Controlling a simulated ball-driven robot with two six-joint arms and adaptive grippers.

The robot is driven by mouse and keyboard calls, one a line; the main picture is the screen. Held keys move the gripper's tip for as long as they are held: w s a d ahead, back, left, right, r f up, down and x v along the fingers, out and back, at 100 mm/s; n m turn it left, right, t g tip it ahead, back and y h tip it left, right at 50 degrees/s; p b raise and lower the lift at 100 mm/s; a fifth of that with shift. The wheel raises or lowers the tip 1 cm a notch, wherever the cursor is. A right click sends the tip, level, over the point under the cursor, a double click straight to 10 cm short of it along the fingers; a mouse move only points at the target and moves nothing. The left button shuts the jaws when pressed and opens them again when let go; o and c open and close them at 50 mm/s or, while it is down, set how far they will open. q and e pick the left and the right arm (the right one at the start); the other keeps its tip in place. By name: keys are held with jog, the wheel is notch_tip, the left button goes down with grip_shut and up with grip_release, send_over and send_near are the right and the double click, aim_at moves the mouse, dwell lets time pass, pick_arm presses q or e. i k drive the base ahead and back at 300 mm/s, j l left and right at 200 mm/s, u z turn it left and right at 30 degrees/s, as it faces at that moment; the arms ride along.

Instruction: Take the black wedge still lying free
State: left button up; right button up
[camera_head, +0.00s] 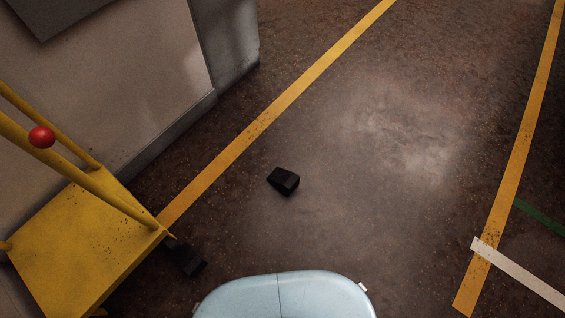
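A black wedge (284,181) lies alone on the dark floor near the middle of the head view, with open floor on all sides. A second black wedge (188,259) sits at the lower left, against or very close to the corner of the yellow platform; whether it touches is hard to tell. Neither of my grippers shows in the head view.
A yellow platform (75,240) with rails and a red ball (42,137) stands at the left beside a beige wall (110,80). Yellow floor lines (290,95) run on both sides. The floor to the right of the free wedge is clear.

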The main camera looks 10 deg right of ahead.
aim_at(286, 181)
jog(key=z, duration=0.25)
jog(key=i+l, duration=0.25)
jog(key=l, duration=0.15)
jog(key=i+l+u, duration=0.1)
jog(key=l, duration=0.25)
jog(key=i+l, duration=0.35)
jog(key=l+u, duration=0.15)
jog(key=u, duration=1.45)
